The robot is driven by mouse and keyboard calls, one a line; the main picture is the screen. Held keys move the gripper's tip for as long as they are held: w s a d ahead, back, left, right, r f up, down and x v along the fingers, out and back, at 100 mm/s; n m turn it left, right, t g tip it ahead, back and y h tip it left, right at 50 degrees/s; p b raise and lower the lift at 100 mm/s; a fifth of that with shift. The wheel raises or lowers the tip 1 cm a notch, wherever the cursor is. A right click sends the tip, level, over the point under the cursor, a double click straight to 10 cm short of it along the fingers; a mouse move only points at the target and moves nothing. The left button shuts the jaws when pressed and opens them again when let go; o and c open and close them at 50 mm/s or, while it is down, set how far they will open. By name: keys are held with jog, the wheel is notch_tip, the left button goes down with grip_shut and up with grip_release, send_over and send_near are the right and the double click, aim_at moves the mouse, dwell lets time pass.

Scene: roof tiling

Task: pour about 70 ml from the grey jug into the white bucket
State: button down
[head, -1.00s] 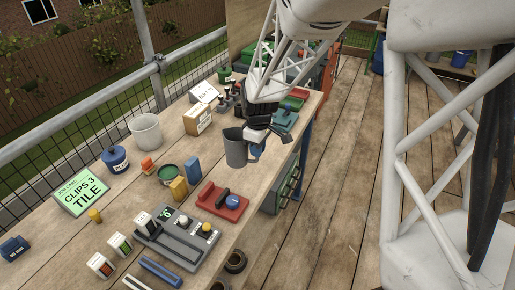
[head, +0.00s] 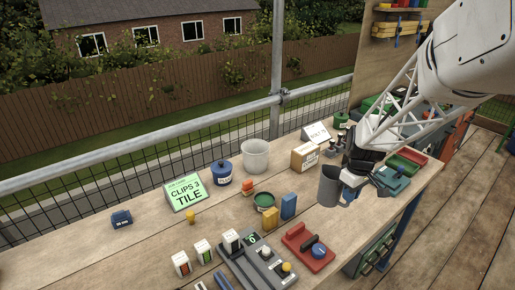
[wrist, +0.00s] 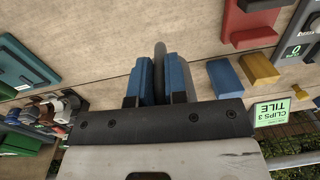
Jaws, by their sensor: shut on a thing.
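The grey jug (head: 329,187) is held upright above the right part of the bench. My gripper (head: 352,184) is shut on it from its right side. In the wrist view my gripper's blue fingers (wrist: 161,80) close on a narrow grey part of the jug (wrist: 160,62), seen edge-on. The jug's contents are hidden. The white bucket (head: 255,157) stands upright on the bench near the railing, to the left of and behind the jug, well apart from it. Its inside is too small to read.
Near the bucket are a blue pot (head: 222,173), a green tin (head: 264,201), a cardboard box (head: 305,156) and a green-and-white sign (head: 185,194). Blue and yellow blocks (head: 288,206), a red tray (head: 308,247) and a grey device (head: 258,262) lie in front.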

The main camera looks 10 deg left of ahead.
jog(key=w+a+r+m, duration=0.2)
jog(key=w+a+r, duration=0.3)
jog(key=a, duration=0.6)
jog(key=w+a+r+m, duration=0.2)
jog(key=w+a+r, duration=0.1)
jog(key=w+a, duration=0.65)
jog(key=w+a+r+m, duration=0.2)
jog(key=w+a+r, duration=0.25)
jog(key=a, duration=0.75)
jog(key=a+r+m, duration=0.1)
jog(key=a+r, duration=0.1)
jog(key=a, duration=0.5)
jog(key=w+a+r+m, duration=0.1)
jog(key=a, duration=0.7)
jog(key=shift+w+a+r, duration=0.2)
jog(key=shift+w+r, duration=0.1)
jog(key=shift+r, duration=0.1)
